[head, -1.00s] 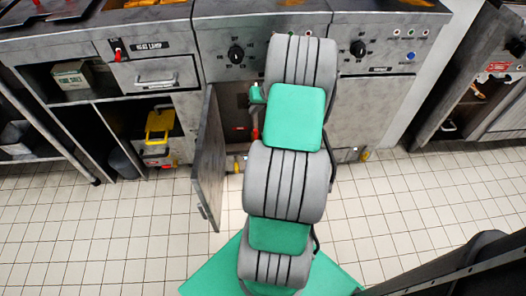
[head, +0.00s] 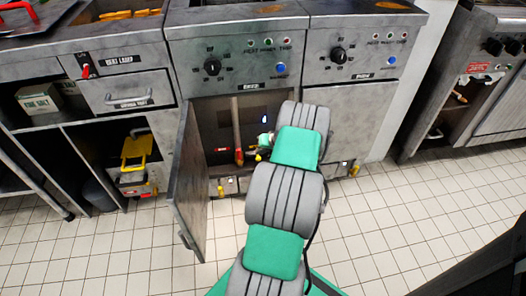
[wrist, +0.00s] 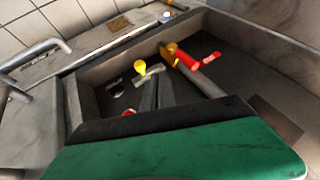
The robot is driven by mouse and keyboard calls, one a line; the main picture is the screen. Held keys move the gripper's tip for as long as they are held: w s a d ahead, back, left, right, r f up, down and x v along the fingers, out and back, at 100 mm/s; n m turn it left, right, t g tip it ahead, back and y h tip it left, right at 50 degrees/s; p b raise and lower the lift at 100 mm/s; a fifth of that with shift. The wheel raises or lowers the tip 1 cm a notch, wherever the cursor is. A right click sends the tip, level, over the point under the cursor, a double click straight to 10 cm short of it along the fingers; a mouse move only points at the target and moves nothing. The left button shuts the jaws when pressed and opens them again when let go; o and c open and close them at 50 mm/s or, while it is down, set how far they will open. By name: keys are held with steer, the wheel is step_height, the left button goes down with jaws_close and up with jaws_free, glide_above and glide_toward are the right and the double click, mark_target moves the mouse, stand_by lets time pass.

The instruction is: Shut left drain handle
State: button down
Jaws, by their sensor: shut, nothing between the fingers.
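The left fryer's cabinet (head: 225,112) stands open, its door (head: 187,185) swung out. Inside, a pipe (head: 236,118) has a red section (head: 239,156); the wrist view shows this red section (wrist: 190,62) beside an orange-yellow fitting. A yellow-ended piece (head: 258,157) shows by my arm's end; a yellow knob (wrist: 139,67) on a metal piece (wrist: 150,76) appears in the wrist view. I cannot tell for certain which is the left drain handle. My gripper (wrist: 153,82) is shut and empty inside the cabinet, close to the yellow knob; contact is unclear. My arm hides the cabinet's right side.
The open door edge stands left of my arm. A shelf unit (head: 75,150) with a yellow item (head: 136,150) is further left. The right fryer's front (head: 350,110) is closed. Tiled floor (head: 400,220) is clear at right.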

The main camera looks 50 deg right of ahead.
mark_target(239, 154)
steer(key=w+a+f+b, duration=0.2)
steer(key=w+f, duration=0.1)
steer(key=w, duration=0.2)
steer(key=shift+w+a, duration=0.25)
steer(key=shift+w, duration=0.05)
